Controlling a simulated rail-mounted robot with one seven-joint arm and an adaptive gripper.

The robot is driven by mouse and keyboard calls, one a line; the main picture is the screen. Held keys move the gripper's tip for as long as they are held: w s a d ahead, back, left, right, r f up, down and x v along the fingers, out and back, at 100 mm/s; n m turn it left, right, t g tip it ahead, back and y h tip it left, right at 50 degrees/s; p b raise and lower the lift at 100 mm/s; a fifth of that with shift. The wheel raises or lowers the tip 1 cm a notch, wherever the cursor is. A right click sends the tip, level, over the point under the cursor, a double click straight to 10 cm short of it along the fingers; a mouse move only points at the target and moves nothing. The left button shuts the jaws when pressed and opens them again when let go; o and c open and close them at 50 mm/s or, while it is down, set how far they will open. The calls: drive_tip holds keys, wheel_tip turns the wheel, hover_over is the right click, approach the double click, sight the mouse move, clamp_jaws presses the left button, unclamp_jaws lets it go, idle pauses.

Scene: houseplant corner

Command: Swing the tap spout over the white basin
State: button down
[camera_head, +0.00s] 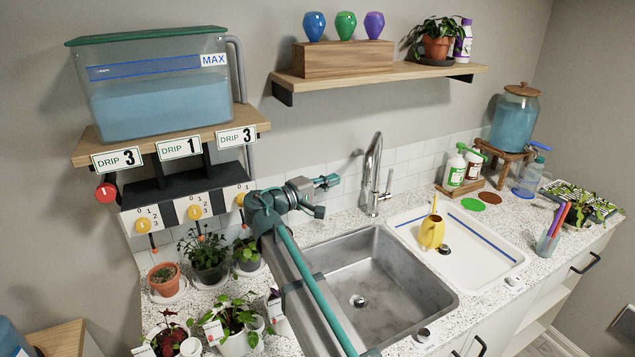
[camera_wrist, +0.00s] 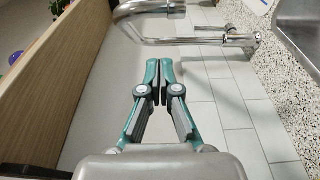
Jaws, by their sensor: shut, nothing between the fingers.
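The chrome tap (camera_head: 373,185) stands upright behind the two sinks. Its tall arched spout nearly overlaps its post in the head view, so I cannot tell exactly where the outlet points. The white basin (camera_head: 478,279) is right of the steel sink (camera_head: 335,252). My gripper (camera_head: 333,193) is left of the tap, near the tiled wall, with its fingers shut and empty. In the wrist view the shut fingertips (camera_wrist: 155,64) appear just below the sideways-looking tap (camera_wrist: 190,41); a small gap shows and I see no contact.
A wooden shelf (camera_head: 400,74) is above, and potted plants (camera_head: 208,256) are left of my arm. The space over the steel sink is partly open.

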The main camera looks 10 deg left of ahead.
drive_tip(key=d, duration=0.1)
drive_tip(key=w+d+p, duration=0.1)
drive_tip(key=d, duration=0.1)
drive_tip(key=w+d+p, duration=0.1)
drive_tip(key=d, duration=0.1)
drive_tip(key=shift+w+d, duration=0.1)
drive_tip(key=shift+d, duration=0.15)
